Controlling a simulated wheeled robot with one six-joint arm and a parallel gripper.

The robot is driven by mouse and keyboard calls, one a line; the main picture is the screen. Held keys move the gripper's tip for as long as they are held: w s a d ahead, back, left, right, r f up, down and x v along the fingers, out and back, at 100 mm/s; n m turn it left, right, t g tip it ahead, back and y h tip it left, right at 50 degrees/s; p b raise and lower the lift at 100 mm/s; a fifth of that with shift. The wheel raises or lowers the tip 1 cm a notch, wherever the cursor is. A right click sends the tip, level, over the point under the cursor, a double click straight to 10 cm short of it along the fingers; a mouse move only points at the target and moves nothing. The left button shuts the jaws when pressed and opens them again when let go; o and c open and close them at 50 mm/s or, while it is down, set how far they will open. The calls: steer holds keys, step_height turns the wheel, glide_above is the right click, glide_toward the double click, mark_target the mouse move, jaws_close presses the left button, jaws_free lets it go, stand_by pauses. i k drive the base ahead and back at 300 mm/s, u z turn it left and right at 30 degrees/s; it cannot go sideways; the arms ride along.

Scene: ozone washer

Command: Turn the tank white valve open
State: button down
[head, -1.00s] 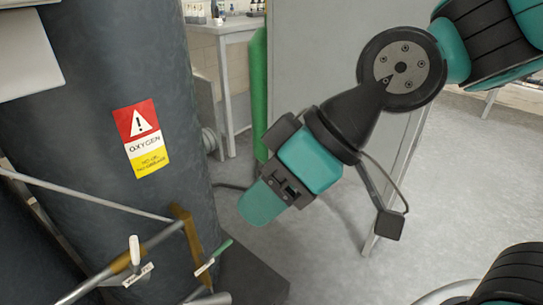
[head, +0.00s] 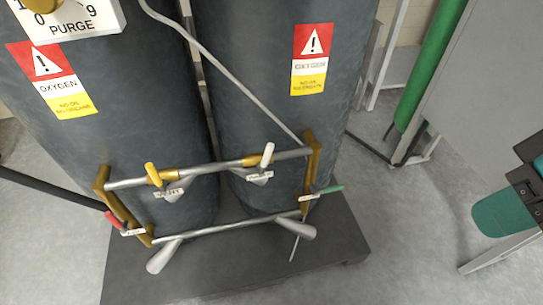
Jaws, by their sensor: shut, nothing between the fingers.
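The white valve handle (head: 267,155) stands nearly upright, tilted slightly right, on the upper pipe in front of the right-hand dark tank (head: 262,75). My gripper (head: 490,218) is at the right edge of the head view, partly cut off. Its teal fingers are shut and empty. It is well to the right of the white handle and apart from it and the pipes.
A yellow handle (head: 153,174), a red handle (head: 113,219) and a green handle (head: 323,190) sit on the same pipe frame. A dark base (head: 335,255) carries the tanks. A green cylinder (head: 430,65) and a grey panel (head: 490,85) stand right. The floor between base and gripper is clear.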

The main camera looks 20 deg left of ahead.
mark_target(260, 167)
steer(key=z, duration=2.3)
steer(key=k, duration=1.9)
steer(key=u, duration=1.5)
